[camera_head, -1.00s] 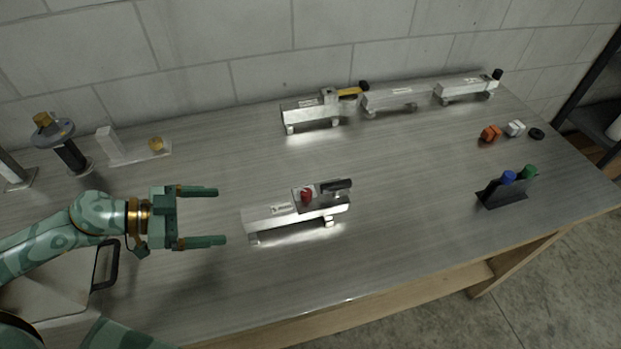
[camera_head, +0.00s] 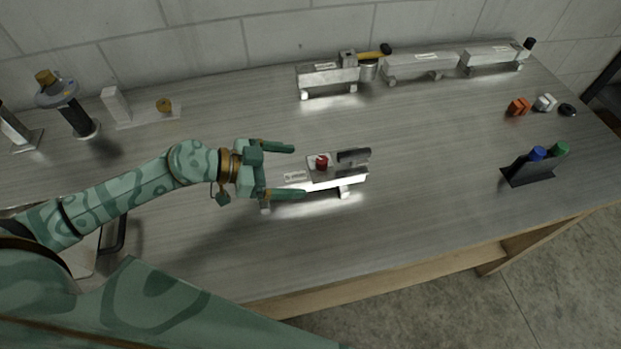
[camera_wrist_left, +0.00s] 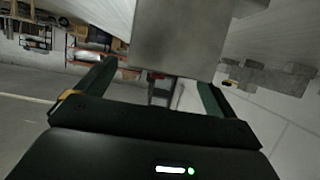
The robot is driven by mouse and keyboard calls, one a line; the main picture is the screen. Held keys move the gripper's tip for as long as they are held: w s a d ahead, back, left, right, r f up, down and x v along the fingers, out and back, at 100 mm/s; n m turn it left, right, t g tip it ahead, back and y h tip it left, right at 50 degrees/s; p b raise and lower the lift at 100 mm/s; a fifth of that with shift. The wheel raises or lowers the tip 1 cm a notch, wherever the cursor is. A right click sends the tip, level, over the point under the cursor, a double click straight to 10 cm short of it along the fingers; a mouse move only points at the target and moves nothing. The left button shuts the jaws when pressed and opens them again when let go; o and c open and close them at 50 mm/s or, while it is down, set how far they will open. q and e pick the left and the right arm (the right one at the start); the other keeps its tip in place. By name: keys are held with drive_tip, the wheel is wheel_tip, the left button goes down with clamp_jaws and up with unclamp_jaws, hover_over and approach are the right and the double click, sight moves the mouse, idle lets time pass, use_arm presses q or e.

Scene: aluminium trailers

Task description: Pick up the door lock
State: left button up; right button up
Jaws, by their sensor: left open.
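The near aluminium trailer (camera_head: 293,181) stands on the bench in the middle of the head view. On its right half sit a red knob (camera_head: 322,162) and a dark bar (camera_head: 354,154); which part is the door lock I cannot tell for sure. My left gripper (camera_head: 298,171) is open, its fingers pointing right over the trailer's left end. In the left wrist view a large grey trailer face (camera_wrist_left: 178,35) lies ahead between the open fingers, with a small red part (camera_wrist_left: 157,75) at its edge. Nothing is seen gripped. My right gripper is not in view.
More trailers stand along the back, one (camera_head: 328,77) near a yellow-handled hammer (camera_head: 374,53). A dark holder (camera_head: 528,171) with blue and green markers stands right. Orange (camera_head: 518,107) and white small parts lie behind it. The bench between is clear.

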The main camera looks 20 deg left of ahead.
sight(306, 171)
use_arm(q)
drive_tip(key=x, duration=0.3)
drive_tip(key=shift+w+d+f+b, duration=0.2)
drive_tip(key=shift+w+f+b, duration=0.05)
drive_tip(key=shift+f+b, duration=0.15)
drive_tip(key=c, duration=1.2)
drive_tip(key=shift+r, duration=0.15)
drive_tip(key=c, duration=0.4)
drive_tip(key=shift+r, duration=0.1)
